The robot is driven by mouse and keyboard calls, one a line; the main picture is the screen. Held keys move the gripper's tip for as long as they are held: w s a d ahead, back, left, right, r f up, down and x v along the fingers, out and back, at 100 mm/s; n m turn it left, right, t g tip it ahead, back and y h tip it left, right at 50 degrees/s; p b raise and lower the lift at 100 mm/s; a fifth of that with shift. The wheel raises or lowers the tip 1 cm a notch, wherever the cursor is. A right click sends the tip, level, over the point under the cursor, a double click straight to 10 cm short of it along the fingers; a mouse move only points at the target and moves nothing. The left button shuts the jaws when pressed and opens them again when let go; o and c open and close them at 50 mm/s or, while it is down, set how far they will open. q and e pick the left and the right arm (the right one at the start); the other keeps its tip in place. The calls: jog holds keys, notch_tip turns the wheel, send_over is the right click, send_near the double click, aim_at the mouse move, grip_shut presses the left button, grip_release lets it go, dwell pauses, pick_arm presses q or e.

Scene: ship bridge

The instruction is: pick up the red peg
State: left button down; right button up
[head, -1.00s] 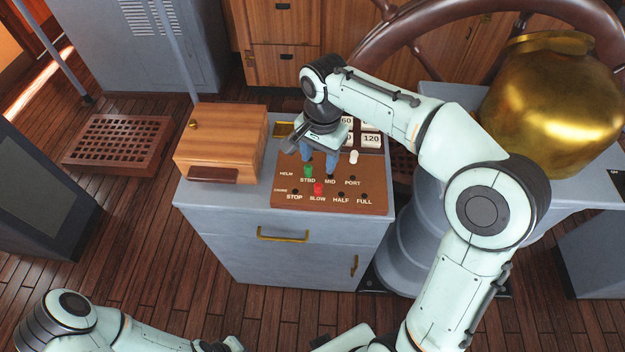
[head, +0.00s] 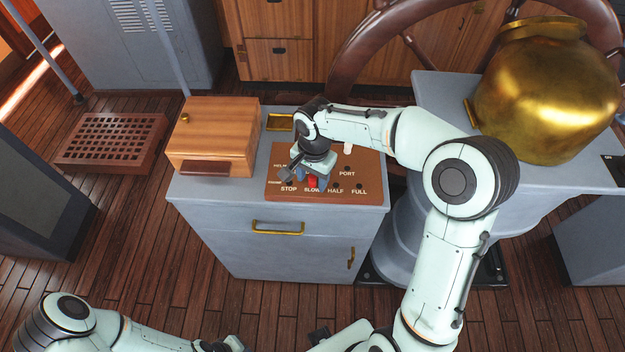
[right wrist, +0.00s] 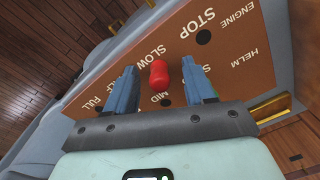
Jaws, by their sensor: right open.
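The red peg (head: 313,182) stands in the brown peg board (head: 375,165), at the SLOW hole of the engine row. My right gripper (head: 311,181) is low over the board at the peg. In the right wrist view the red peg (right wrist: 158,73) shows between the two spread blue fingers of the right gripper (right wrist: 159,66), with a gap on each side. The gripper is open and holds nothing. The green peg of the helm row is hidden behind the gripper in the head view. My left gripper is out of view; only part of its arm shows at the bottom left.
A white peg (head: 348,148) stands at the back of the board. A wooden box (head: 215,135) sits left of the board on the grey cabinet (head: 225,210). A large brass pot (head: 545,95) stands on the right, by the ship's wheel (head: 350,65).

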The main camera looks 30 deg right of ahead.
grip_shut()
jog(key=shift+r, duration=0.1)
